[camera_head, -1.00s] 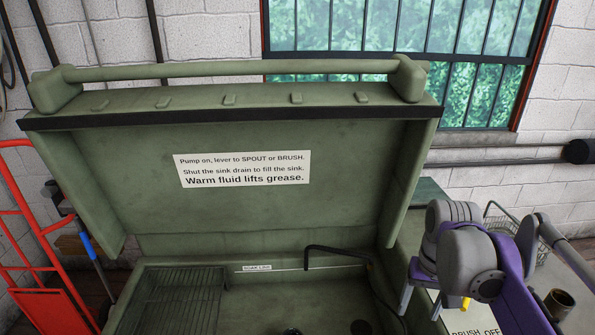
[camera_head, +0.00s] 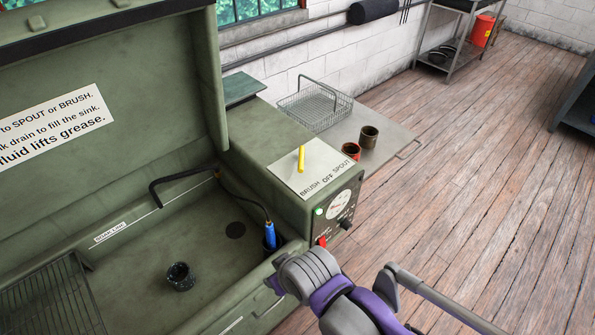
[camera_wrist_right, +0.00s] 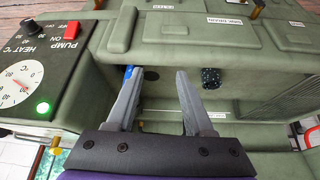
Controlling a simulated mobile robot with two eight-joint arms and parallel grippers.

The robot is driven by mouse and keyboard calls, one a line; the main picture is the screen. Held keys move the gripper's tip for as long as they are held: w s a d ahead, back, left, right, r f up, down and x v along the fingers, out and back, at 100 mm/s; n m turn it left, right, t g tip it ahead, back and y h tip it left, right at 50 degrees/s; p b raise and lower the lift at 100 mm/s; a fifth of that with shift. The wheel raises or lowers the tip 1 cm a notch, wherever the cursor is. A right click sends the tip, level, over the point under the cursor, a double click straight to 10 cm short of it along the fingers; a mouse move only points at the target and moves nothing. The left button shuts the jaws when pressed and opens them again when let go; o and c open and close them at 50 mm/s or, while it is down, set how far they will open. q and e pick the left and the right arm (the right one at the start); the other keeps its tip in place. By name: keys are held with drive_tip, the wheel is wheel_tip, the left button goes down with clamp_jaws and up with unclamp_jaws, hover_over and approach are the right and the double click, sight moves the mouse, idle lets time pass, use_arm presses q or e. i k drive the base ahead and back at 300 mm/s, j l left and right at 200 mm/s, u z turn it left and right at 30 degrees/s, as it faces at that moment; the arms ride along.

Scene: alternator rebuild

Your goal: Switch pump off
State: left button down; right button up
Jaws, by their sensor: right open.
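The red pump switch (camera_head: 322,241) sits low on the dark control panel at the right front of the green parts washer. In the right wrist view the red switch (camera_wrist_right: 73,33) lies at upper left, beside the words PUMP, ON and OFF. The green lamp (camera_wrist_right: 43,107) on that panel is lit; it also shows in the head view (camera_head: 319,211). My right gripper (camera_wrist_right: 158,72) is open and empty, its fingers apart from the switch and over the sink side. In the head view my right wrist hides most of the fingers. My left gripper is out of view.
A yellow lever (camera_head: 301,158) stands on the BRUSH/OFF/SPOUT plate. A black heat knob (camera_head: 345,223) is near the switch. The sink holds a dark round part (camera_head: 180,276) and a blue-handled brush (camera_head: 270,234). A wire basket (camera_head: 314,105) and two cups stand on the side shelf.

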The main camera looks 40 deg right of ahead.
sight(322, 242)
drive_tip(key=z, duration=1.75)
